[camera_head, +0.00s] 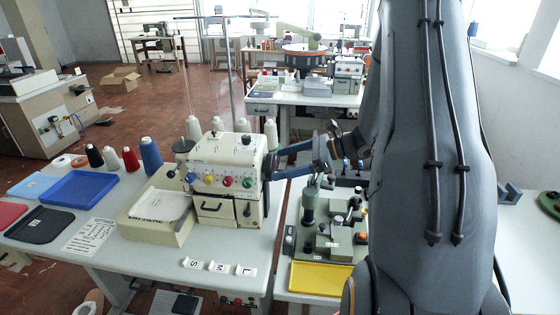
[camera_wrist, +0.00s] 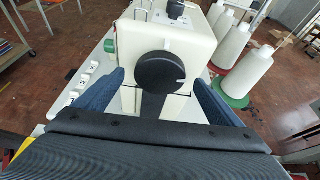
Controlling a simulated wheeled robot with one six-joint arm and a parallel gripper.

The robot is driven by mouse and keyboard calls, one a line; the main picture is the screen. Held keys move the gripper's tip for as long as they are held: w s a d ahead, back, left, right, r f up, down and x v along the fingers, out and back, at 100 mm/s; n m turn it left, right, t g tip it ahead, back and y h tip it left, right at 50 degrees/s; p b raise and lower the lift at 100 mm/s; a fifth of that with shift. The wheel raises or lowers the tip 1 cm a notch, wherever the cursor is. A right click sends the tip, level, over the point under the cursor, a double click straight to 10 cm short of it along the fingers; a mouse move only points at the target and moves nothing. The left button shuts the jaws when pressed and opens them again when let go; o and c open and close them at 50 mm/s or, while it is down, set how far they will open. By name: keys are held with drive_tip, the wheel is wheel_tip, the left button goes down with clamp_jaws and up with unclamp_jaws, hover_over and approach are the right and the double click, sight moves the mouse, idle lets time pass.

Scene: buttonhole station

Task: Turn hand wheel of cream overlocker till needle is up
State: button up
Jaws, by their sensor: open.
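The cream overlocker (camera_head: 229,165) stands on the light table, with coloured dials on its front. Its black round hand wheel (camera_wrist: 167,81) is on the end face that fills the middle of the wrist view. My gripper (camera_head: 274,168) reaches in from the right to that end of the machine. In the wrist view my gripper (camera_wrist: 162,84) is open, with one blue finger on each side of the wheel. I see a gap between each finger and the wheel's rim. The needle is too small to make out.
Thread cones (camera_wrist: 248,74) stand behind the overlocker. A green machine (camera_head: 328,226) with a yellow plate (camera_head: 320,278) stands just right of it, below my arm. A blue tray (camera_head: 79,189) and S, M, L blocks (camera_head: 219,267) lie on the table.

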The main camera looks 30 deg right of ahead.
drive_tip(key=shift+x, duration=0.95)
drive_tip(key=shift+c, duration=0.2)
drive_tip(key=c, duration=1)
drive_tip(key=shift+c, duration=0.2)
drive_tip(key=shift+f, duration=0.1)
